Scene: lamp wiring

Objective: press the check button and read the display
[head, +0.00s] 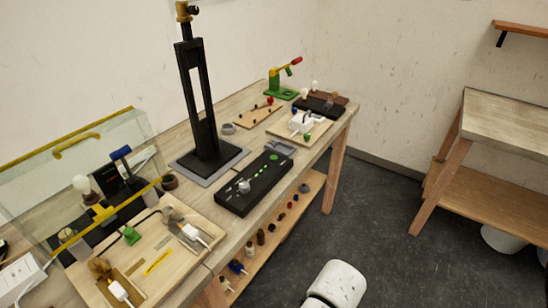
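A long black box (255,184) lies on the workbench near its front edge, right of the black stand. A round green spot (274,157), which may be a button, is at its far end, with several small green marks in a row along the top. A pale knob-like part (243,186) is toward its near end. A small grey piece (280,147) stands just beyond the box; I cannot tell if it is a display. No readable text shows. My gripper is not in view; only a white rounded part of mine shows at the bottom.
A tall black stand (205,142) rises behind the box. A glass case (95,150) and a wooden board (185,262) with lamp parts are at left. Green and white devices (280,82) are at the far end. Dark floor (382,225) is clear toward a second table (510,125).

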